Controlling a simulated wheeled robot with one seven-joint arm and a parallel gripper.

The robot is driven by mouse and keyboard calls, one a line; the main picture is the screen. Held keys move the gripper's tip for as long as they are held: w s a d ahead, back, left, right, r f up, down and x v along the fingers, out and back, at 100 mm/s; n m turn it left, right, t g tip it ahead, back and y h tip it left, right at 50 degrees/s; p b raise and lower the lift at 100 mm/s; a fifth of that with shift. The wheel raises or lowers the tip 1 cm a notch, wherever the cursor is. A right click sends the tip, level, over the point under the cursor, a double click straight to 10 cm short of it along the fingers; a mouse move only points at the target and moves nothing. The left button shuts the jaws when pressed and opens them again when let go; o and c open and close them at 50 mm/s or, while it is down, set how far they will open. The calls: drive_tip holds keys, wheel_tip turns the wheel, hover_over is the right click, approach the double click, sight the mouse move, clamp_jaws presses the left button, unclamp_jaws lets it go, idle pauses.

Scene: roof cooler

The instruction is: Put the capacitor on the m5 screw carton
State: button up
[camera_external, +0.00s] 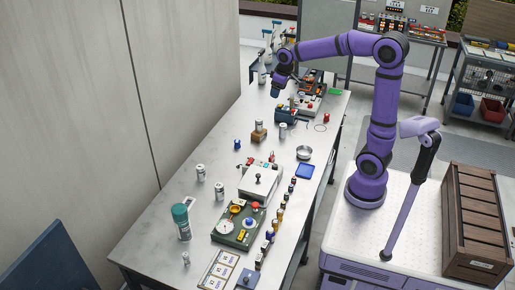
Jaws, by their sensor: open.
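My gripper (276,92) hangs above the far part of the long grey workbench, fingers down and apart from the objects below. It is open, with nothing seen in it. A small brown box (259,136), likely the m5 screw carton, sits on the bench nearer the camera than my gripper. A silver can (259,125) shows at its top; I cannot tell whether it stands on the box or behind it. Another silver can (283,130) stands just right of the box. Similar cans stand further forward (201,172) and (219,189). Which can is the capacitor is too small to tell.

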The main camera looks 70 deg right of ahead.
drive_tip(key=s+a+t, duration=0.1)
drive_tip(key=s+a, duration=0.4)
drive_tip(key=s, duration=0.8)
drive_tip(key=s+a+t, duration=0.2)
drive_tip(key=s+a, duration=0.3)
drive_tip(key=s, duration=0.7)
drive_tip(key=shift+s+a+f+n+y, duration=0.25)
drive_tip(key=shift+s+a+n+y, duration=0.15)
